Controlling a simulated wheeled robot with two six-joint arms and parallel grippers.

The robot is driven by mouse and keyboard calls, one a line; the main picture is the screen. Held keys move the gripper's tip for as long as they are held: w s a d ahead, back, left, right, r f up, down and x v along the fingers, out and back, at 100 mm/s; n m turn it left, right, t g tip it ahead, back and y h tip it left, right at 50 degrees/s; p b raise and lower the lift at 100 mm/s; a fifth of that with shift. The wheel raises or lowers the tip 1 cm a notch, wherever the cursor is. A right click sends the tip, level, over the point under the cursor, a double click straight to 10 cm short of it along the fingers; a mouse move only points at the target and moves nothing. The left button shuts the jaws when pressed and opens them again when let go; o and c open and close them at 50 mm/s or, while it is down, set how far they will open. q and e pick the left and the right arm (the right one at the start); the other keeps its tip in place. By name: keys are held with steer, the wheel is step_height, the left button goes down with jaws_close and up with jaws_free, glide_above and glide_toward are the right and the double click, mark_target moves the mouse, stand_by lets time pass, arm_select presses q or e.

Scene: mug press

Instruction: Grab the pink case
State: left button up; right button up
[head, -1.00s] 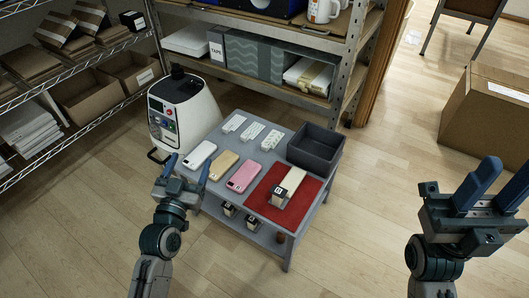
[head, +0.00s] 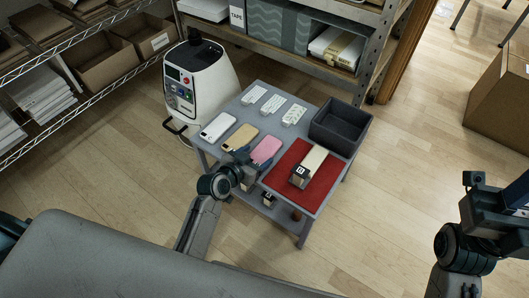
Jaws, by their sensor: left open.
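The pink case (head: 266,148) lies flat on the grey table (head: 246,88), at the right end of a row with a white case (head: 218,127) and a tan case (head: 241,138). My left gripper (head: 250,158) is open at the near end of the pink case, its fingers pointing toward it. The gripper hides that near end, and I cannot tell whether it touches the case. My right gripper (head: 500,200) is off to the right, away from the table and cut by the picture edge; its jaw opening is unclear.
A red mat (head: 322,193) with a block-like holder (head: 300,174) lies right of the pink case. A dark grey bin (head: 340,126) stands behind it. Several small white pieces (head: 273,104) lie at the back. A white machine (head: 200,80) stands left of the table.

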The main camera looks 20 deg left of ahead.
mark_target(264, 151)
arm_select(q)
steer(key=x, duration=0.2)
steer(key=shift+w+d+f, duration=0.15)
steer(key=shift+w+f, duration=0.1)
steer(key=shift+w, duration=0.2)
steer(key=c, duration=0.7)
steer(key=shift+r, duration=0.15)
